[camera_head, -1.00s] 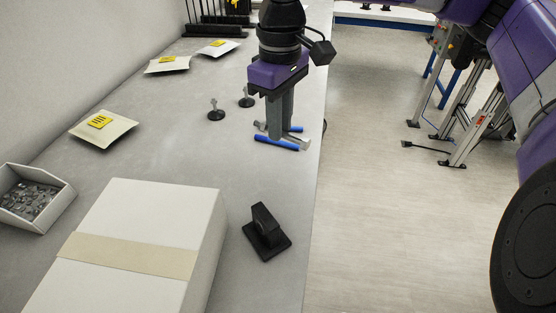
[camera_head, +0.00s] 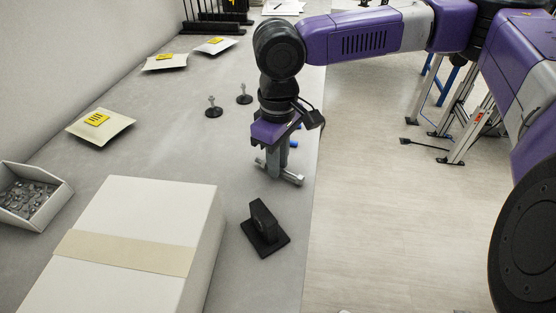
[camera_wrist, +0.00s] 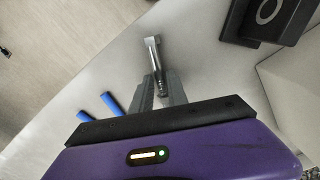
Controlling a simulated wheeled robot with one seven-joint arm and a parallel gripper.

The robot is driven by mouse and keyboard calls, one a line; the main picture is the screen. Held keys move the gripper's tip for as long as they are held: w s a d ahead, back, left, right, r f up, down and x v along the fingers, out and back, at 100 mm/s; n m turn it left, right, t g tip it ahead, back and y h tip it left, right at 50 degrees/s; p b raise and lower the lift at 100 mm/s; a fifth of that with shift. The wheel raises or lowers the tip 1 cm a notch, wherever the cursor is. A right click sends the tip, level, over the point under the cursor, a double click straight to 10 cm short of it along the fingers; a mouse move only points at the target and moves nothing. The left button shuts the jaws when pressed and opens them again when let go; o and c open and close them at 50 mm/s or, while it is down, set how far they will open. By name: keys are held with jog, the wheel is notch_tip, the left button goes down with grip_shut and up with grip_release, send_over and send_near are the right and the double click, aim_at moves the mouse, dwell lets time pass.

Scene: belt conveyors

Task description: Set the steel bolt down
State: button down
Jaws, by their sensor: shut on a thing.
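The steel bolt (camera_head: 292,179) is a grey metal rod with a thicker end, held between the fingers of my gripper (camera_head: 274,172). In the wrist view the bolt (camera_wrist: 152,50) sticks out past the fingertips of my gripper (camera_wrist: 159,88), its thick end pointing away. The jaws are shut on it. The fingers are low over the grey table (camera_head: 200,150), near its right edge. I cannot tell whether the bolt touches the table. The fingers hide part of the bolt.
A black stand (camera_head: 263,230) is on the table just nearer than my gripper. Blue rods (camera_wrist: 112,103) lie behind it. Two small black-based posts (camera_head: 213,107) stand farther back. A white taped box (camera_head: 130,235), a parts bin (camera_head: 35,200) and a plate with a yellow label (camera_head: 97,122) occupy the left.

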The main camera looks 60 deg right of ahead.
jog(key=shift+f, duration=0.1)
jog(key=c, duration=1.3)
grip_release()
notch_tip(320, 180, up, 12)
